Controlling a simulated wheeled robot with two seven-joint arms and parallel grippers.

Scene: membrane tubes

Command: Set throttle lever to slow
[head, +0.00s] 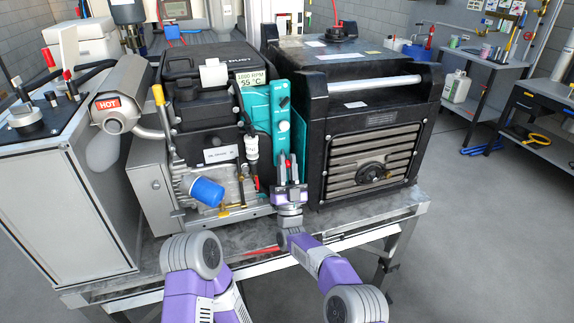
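My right gripper (289,170) is upright in front of the lower end of the teal panel (262,105) on the engine. Small red parts show at its fingertips; whether they belong to the throttle lever or to the gripper I cannot tell. The finger gap is too small to judge. The throttle lever cannot be clearly made out; the gripper may hide it.
The engine stands on a metal bench (405,203). A black generator housing (372,160) is close on the gripper's right. A muffler marked HOT (121,95), a yellow-capped tube (159,96) and a blue filter (206,191) are to the left. The floor in front is clear.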

